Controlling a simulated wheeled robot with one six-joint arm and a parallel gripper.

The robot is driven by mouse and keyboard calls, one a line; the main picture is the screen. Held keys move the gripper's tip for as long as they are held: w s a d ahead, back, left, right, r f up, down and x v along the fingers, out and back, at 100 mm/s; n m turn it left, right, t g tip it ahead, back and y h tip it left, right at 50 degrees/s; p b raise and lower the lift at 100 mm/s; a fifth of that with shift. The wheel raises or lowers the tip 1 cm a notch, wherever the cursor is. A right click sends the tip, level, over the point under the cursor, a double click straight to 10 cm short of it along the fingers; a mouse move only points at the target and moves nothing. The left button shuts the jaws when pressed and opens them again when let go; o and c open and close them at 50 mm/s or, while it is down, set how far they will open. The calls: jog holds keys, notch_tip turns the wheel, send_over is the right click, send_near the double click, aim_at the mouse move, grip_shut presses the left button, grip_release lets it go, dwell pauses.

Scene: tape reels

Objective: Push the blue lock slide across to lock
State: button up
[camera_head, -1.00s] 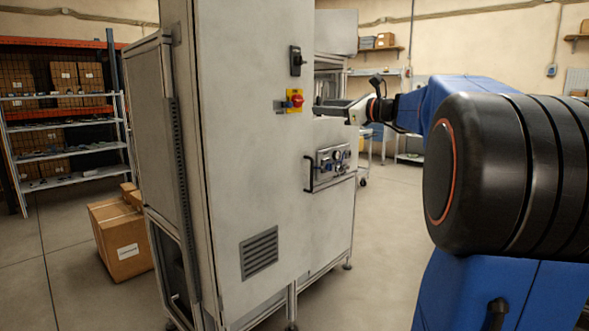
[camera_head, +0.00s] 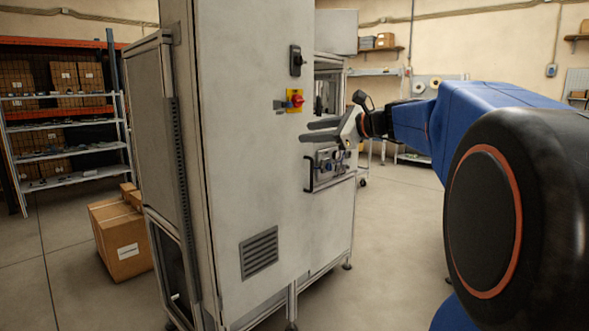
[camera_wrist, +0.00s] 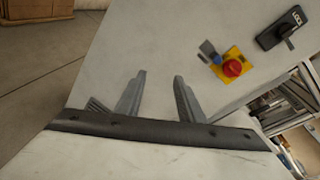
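The lock slide (camera_head: 281,106) is a small grey-blue piece at the left edge of a yellow plate with a red knob (camera_head: 296,98), on the pale cabinet front. In the wrist view the slide (camera_wrist: 215,58) shows grey and blue beside the red knob (camera_wrist: 232,68). My gripper (camera_head: 304,130) is in front of the cabinet, below and right of the slide, apart from it. In the wrist view my gripper (camera_wrist: 161,74) has its two fingers spread with nothing between them. The slide lies up and right of the fingertips there.
A black door handle (camera_head: 296,60) is above the red knob. A panel with a bar handle and dials (camera_head: 332,160) is just below my gripper. The tall cabinet (camera_head: 235,190) fills the middle. A carton (camera_head: 122,240) stands on the floor at left.

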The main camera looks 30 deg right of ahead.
jog(key=s+a+f+n+g, duration=0.3)
jog(key=s+a+f+n, duration=0.1)
jog(key=a+f, duration=0.4)
jog(key=shift+s+a+n, duration=0.25)
jog(key=shift+s+n, duration=0.05)
jog(key=shift+s, duration=0.15)
jog(key=shift+f, duration=0.15)
jog(key=s+a+f+n+g+h, duration=0.1)
jog(key=s+a+f+n+g, duration=0.2)
jog(key=s+a+f+n, duration=0.45)
jog(key=s+d+f+n+g+h, duration=0.2)
jog(key=s+f+n+h, duration=0.3)
jog(key=s+f+n, duration=0.7)
jog(key=s+f+g, duration=0.1)
jog(key=s+f, duration=0.6)
jog(key=f, duration=0.1)
jog(key=shift+f+h, duration=0.25)
jog(key=shift+h, duration=0.05)
jog(key=shift+n, duration=0.25)
dwell(1.4)
